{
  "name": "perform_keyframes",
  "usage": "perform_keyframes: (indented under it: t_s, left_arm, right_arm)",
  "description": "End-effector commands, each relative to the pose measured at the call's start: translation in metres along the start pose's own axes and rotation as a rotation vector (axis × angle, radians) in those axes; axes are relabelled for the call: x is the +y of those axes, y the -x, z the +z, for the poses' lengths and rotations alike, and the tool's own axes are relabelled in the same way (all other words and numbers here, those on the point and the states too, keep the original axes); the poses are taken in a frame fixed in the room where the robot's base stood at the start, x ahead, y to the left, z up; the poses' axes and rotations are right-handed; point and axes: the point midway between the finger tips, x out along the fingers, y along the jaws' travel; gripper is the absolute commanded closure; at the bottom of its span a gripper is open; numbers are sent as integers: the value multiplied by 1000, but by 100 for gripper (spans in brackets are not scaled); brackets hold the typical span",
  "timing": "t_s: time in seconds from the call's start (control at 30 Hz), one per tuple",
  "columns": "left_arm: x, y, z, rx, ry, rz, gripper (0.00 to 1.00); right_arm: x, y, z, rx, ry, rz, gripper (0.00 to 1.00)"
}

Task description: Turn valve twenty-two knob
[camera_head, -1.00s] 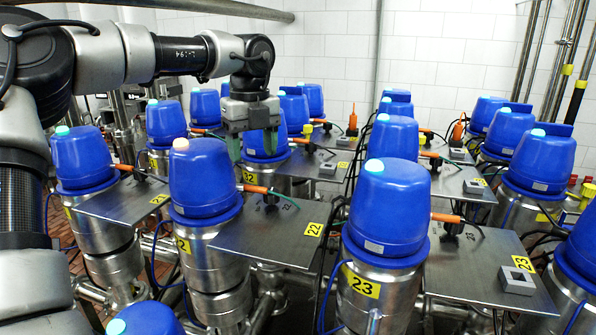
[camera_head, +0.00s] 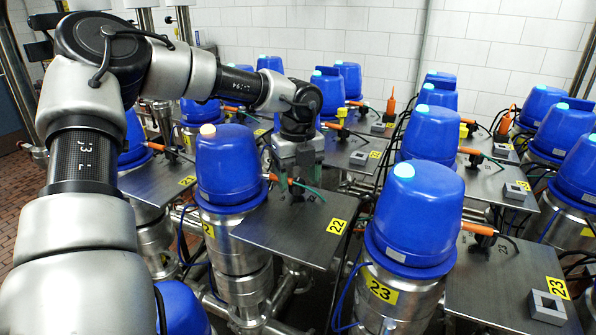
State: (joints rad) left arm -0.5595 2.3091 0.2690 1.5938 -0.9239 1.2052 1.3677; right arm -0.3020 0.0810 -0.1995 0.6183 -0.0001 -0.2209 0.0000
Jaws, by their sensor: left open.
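Valve twenty-two (camera_head: 231,170) is a blue dome on a steel body, with a pale orange light on top. Its metal plate (camera_head: 285,235) carries a yellow "22" label (camera_head: 336,226). An orange connector with a green cable is at the plate's back edge. A small dark knob (camera_head: 297,190) shows there, partly hidden by my gripper. My left gripper (camera_head: 301,181) is open, fingers pointing down, just above and around the knob area. I cannot tell whether it touches the knob. My right gripper is not in view.
Valve twenty-three (camera_head: 415,215) stands close on the right, its plate holding a grey square block (camera_head: 548,307). More blue valves with plates, connectors and cables crowd the left and back. A white tiled wall (camera_head: 500,50) is behind. Little free room lies between the domes.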

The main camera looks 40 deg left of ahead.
Motion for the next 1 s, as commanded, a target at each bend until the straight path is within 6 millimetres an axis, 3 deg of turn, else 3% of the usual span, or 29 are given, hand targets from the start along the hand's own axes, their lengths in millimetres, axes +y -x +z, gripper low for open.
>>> perform_keyframes:
  t_s: [0.37,0.67,1.0]
  left_arm:
    - [0,-6,0,-1,-1,-1,39]
    - [0,-6,0,-1,0,-2,85]
    - [0,-7,0,-1,-46,-4,86]
  right_arm:
    - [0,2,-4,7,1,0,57]
    - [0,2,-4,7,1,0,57]
    - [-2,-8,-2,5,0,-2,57]
